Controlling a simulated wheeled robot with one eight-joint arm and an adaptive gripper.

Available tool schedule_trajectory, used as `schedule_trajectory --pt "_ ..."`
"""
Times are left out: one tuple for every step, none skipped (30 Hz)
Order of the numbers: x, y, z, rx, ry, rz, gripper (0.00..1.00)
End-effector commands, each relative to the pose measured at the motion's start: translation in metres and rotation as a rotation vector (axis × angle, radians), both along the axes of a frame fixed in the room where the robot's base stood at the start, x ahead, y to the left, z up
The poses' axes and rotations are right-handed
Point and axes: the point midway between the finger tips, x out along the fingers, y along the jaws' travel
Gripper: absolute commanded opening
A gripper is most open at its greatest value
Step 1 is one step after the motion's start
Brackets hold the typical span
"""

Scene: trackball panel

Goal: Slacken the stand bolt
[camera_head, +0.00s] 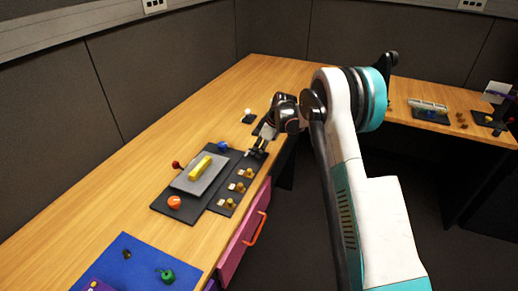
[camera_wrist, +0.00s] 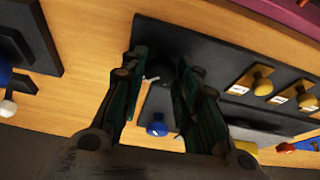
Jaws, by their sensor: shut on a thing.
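My gripper (camera_head: 257,150) reaches down to the far right end of the dark panel strip (camera_head: 223,207). In the wrist view its two fingers (camera_wrist: 157,72) come down on either side of a small dark round piece (camera_wrist: 160,76) at the panel's end and are shut on it. I take this piece to be the stand bolt; it is dark on dark, and the fingers partly hide it. In the head view the arm and fingers cover it, so whether it is tilted cannot be told.
Several brass knobs with white labels (camera_wrist: 262,72) line the strip. A blue knob (camera_head: 222,146), red lever knob (camera_head: 176,164), orange ball (camera_head: 174,202) and yellow bar (camera_head: 200,168) sit nearby on the panel. A blue mat (camera_head: 125,250) lies nearer. Bare wood (camera_head: 150,150) is free to the left.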

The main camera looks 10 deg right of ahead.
Motion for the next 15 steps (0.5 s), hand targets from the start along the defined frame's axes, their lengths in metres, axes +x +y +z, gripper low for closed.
schedule_trajectory --pt "-0.0001 -0.0005 -0.0003 -0.001 0.001 0.000 0.05" --pt "-0.0002 -0.0005 -0.0003 -0.001 0.001 -0.001 0.05" --pt "-0.0001 -0.0005 -0.0003 -0.001 0.001 -0.001 0.05" --pt "-0.0001 -0.0005 -0.0003 -0.001 0.001 -0.001 0.05" --pt "-0.0002 -0.0005 -0.0003 -0.001 0.000 -0.001 0.05" --pt "-0.0001 -0.0005 -0.0003 -0.001 0.000 -0.001 0.31" --pt "-0.0001 -0.0005 -0.0003 -0.001 0.000 -0.001 0.38" --pt "-0.0001 -0.0005 -0.0003 -0.001 0.000 -0.001 0.45" --pt "-0.0002 -0.0005 -0.0003 -0.001 0.000 -0.001 0.49" --pt "-0.0001 -0.0004 -0.0003 -0.001 0.000 -0.001 0.49" --pt "-0.0001 -0.0004 -0.0003 -0.001 0.000 -0.001 0.49" --pt "-0.0001 -0.0003 -0.0002 -0.001 0.000 -0.001 0.49" --pt "-0.0001 -0.0003 -0.0002 -0.001 0.000 -0.001 0.49" --pt "-0.0001 -0.0003 -0.0002 -0.001 0.000 -0.001 0.49" --pt "0.0000 -0.0003 -0.0002 0.000 0.000 -0.001 0.49"
